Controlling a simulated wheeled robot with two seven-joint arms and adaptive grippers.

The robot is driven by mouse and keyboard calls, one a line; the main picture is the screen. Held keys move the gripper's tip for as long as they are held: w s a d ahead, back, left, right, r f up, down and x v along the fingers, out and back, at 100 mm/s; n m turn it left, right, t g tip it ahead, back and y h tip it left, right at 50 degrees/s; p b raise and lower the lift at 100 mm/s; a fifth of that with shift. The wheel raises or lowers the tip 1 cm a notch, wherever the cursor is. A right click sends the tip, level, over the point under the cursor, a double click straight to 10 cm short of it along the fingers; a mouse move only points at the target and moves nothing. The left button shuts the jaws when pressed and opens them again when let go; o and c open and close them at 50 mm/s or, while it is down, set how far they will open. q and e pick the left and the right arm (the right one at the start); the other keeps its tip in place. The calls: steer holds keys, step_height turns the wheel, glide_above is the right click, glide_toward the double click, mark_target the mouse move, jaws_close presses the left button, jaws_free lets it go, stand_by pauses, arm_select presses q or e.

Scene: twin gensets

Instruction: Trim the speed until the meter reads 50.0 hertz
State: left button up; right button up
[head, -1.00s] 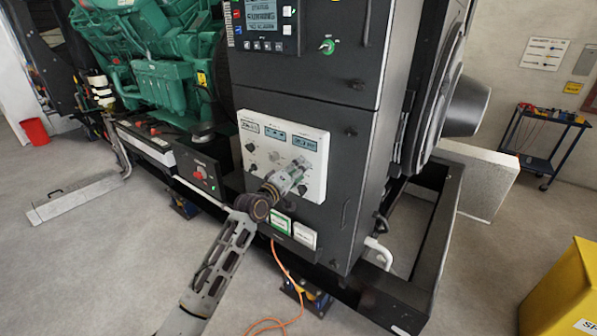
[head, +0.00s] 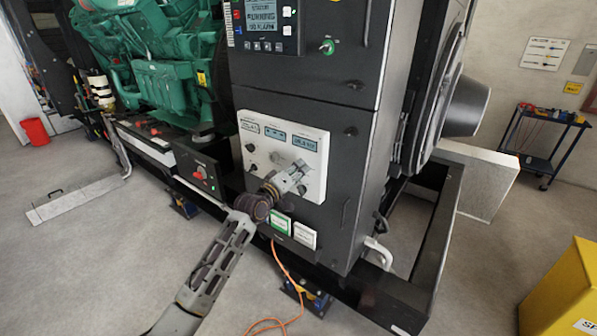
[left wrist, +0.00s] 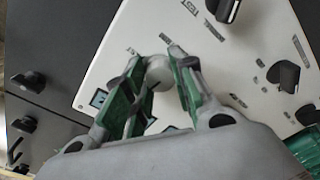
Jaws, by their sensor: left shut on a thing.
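The white speed panel (head: 310,190) is on the front of the black cabinet, with small displays along its top. The right-hand display (head: 304,142) is lit, but its digits are too small to read. My left gripper (head: 299,169) is at the panel's middle. In the left wrist view its green-padded fingers (left wrist: 158,80) are shut on a pale round knob (left wrist: 160,70), which is partly hidden between them. Black knobs, such as one at the right (left wrist: 284,75), stand clear of the fingers. My right gripper is not in view.
A black box with a red button (head: 201,172) is left of the panel. White and green labels (head: 280,223) sit below it. An orange cable (head: 285,270) lies on the floor. A yellow container (head: 565,290) stands at the right. The floor in front is mostly clear.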

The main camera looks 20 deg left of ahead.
arm_select(q)
steer(key=m+p, duration=0.1)
steer(key=m, duration=0.5)
steer(key=shift+m, duration=0.3)
steer(key=shift+f, duration=0.1)
steer(key=o, duration=1.1)
steer(key=shift+c, duration=0.2)
steer(key=v, duration=1.2)
steer(key=shift+a, duration=0.1)
stand_by(0.6)
steer(key=shift+m, duration=0.4)
